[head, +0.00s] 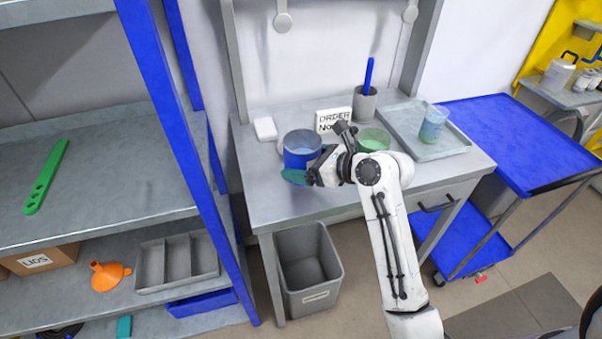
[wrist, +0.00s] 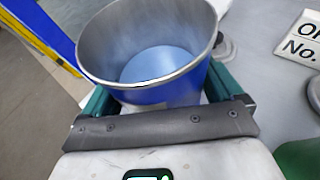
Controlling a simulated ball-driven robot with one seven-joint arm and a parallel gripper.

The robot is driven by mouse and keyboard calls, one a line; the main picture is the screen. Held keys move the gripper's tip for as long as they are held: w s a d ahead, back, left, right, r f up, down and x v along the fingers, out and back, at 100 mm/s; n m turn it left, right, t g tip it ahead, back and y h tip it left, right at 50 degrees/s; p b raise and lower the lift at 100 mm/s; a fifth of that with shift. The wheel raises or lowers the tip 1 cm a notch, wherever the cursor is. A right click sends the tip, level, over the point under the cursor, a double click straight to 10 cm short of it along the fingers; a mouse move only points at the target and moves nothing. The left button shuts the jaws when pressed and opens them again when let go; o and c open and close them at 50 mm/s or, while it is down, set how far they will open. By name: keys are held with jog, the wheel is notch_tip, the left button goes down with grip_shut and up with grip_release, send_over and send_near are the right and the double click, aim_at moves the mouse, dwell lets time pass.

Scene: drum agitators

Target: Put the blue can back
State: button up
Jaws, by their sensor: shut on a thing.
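The blue can (head: 300,157) is at the left part of the grey workbench (head: 262,205) in the head view. It is open-topped with a metal rim and holds light blue content. In the wrist view the can (wrist: 160,92) stands between the two green fingers of my gripper (wrist: 168,98), which is shut on it. In the head view my gripper (head: 297,175) reaches the can from the front right. The can looks about upright. I cannot tell whether its base touches the bench, as my gripper hides it.
A green can (head: 374,138) stands right of my gripper, partly hidden by my arm. An order sign (head: 334,121), a grey cup with a blue stick (head: 365,102) and a tray (head: 440,150) with a clear beaker (head: 433,124) are on the bench. Blue-posted shelving (head: 100,175) stands left; a bin (head: 308,268) below.

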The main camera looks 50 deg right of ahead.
jog(key=shift+w+f, duration=0.5)
jog(key=shift+f, duration=1.6)
jog(key=o, duration=1.1)
jog(key=shift+f, duration=0.1)
jog(key=shift+c, duration=0.2)
jog(key=v, duration=1.2)
